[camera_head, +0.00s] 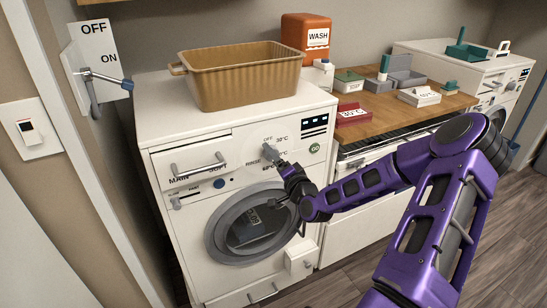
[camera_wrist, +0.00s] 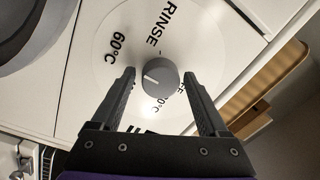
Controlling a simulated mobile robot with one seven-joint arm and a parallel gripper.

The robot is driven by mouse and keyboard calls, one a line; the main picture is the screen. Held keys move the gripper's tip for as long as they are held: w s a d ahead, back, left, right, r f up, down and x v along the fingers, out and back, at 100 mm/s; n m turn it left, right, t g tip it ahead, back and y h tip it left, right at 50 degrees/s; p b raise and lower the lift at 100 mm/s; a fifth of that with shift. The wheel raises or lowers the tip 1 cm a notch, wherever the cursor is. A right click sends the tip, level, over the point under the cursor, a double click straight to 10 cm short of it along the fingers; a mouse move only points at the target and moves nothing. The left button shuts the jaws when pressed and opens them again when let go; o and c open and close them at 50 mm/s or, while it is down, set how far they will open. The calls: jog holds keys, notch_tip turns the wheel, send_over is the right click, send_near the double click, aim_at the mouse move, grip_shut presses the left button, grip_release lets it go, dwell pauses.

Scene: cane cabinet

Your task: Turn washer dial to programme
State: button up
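The washer (camera_head: 215,130) stands against the wall, its panel facing me. Its grey round dial (camera_head: 268,152) sits on a white disc at the upper right of the front. In the wrist view the dial (camera_wrist: 160,78) is between my fingertips, with a gap on each side. A short white mark on it faces left in that view. RINSE (camera_wrist: 158,25) and 60°C (camera_wrist: 118,46) are readable around it; labels lower down are partly hidden by my gripper. My gripper (camera_wrist: 159,74) is open and empty. In the head view my gripper (camera_head: 286,170) is close in front of the dial, its fingertips hard to see.
A round door (camera_head: 222,252) is below the dial, with a small drawer (camera_head: 190,168) to its upper left. A tan basket (camera_head: 240,78) stands on the washer. A wooden counter (camera_head: 445,103) with small boxes is to the right. A wall lever panel (camera_head: 82,62) is at left.

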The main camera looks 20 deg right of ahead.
jog(key=shift+o, duration=0.4)
jog(key=s, duration=1.7)
jog(key=shift+s+d+f+p, duration=0.2)
jog(key=shift+d+f+p, duration=0.15)
jog(key=shift+d, duration=0.1)
